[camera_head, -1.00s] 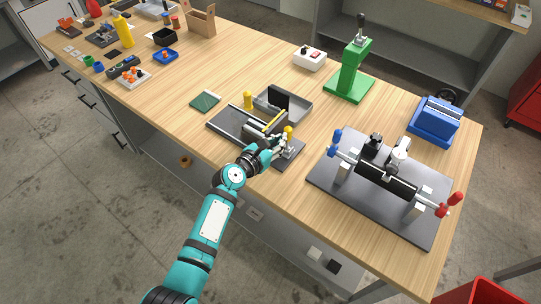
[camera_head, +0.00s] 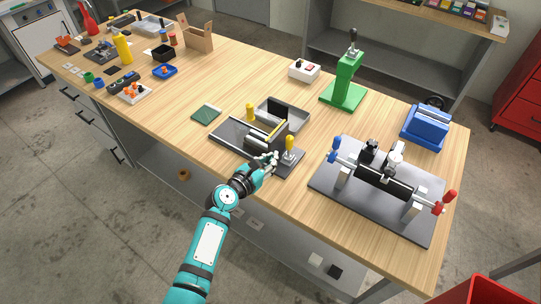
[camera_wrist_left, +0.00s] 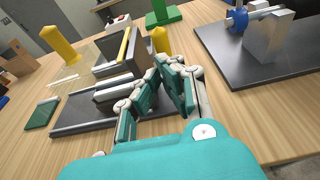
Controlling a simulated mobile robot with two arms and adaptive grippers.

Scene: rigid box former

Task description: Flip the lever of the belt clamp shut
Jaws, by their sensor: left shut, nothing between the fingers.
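A fixture on a dark base plate (camera_head: 225,131) stands near the table's front edge. It carries a grey block with a yellow-topped strip (camera_head: 276,128). A lever with a yellow handle (camera_head: 289,143) stands roughly upright at the plate's right end; it also shows in the wrist view (camera_wrist_left: 160,40). A second yellow handle (camera_head: 250,112) stands at the back left of the plate. I cannot tell for sure which lever belongs to the belt clamp. My left gripper (camera_head: 271,160) is shut and empty, just left of the right-hand lever, in front of the block. Its fingertips (camera_wrist_left: 168,72) show close to the block.
A grey tray (camera_head: 300,111) sits behind the fixture. A roller device on a dark plate (camera_head: 407,220) stands to the right. A green press (camera_head: 344,94) and a blue device (camera_head: 426,124) stand farther back. A green pad (camera_head: 206,114) lies left; table around it is clear.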

